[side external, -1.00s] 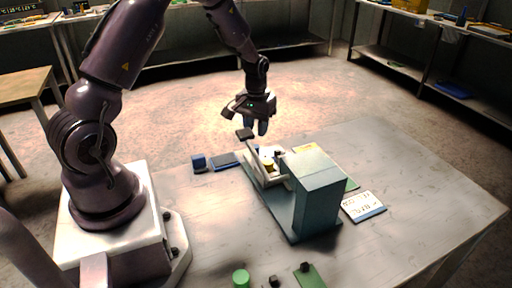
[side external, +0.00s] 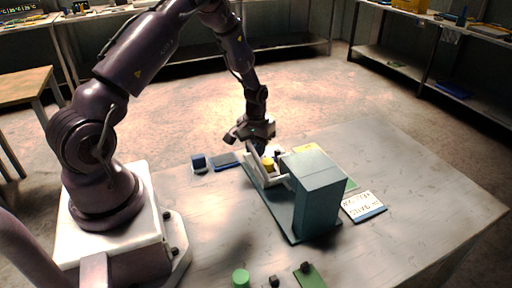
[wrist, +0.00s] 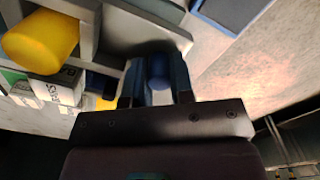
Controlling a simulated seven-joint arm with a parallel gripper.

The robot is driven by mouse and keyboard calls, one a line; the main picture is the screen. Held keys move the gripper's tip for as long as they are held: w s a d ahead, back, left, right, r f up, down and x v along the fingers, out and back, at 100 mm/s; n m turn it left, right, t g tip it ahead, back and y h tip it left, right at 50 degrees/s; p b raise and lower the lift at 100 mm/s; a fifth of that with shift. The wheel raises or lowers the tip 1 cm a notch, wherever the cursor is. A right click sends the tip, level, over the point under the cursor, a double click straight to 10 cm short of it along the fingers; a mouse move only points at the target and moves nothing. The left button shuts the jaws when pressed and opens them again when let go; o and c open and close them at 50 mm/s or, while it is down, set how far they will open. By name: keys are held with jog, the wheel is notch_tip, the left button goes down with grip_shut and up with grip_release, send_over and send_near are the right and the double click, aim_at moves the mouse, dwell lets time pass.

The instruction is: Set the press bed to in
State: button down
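The press has a teal upright body (side external: 318,190) on a teal base plate. Its pale bed (side external: 255,177) is on the left side of the body, with a yellow cylinder (side external: 267,163) on it. The cylinder also shows at upper left in the wrist view (wrist: 42,40). My gripper (side external: 257,147) is down at the bed's far end. In the wrist view its fingers (wrist: 157,85) stand apart on either side of a blue knob (wrist: 158,70), beside a grey plate. Firm contact with the knob is not visible. The gripper hides the lever's upper end in the side view.
A blue block (side external: 198,161) and a dark flat tray (side external: 226,161) lie left of the press. A white lettered card (side external: 363,206) lies to its right. A green cylinder (side external: 241,278) and a green plate (side external: 311,277) are at the near edge. The table's right side is clear.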

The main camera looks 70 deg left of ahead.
jog(key=d, duration=1.2)
jog(key=shift+d, duration=0.3)
jog(key=c, duration=1.3)
grip_release()
jog(key=shift+d, duration=0.1)
jog(key=shift+o, duration=0.2)
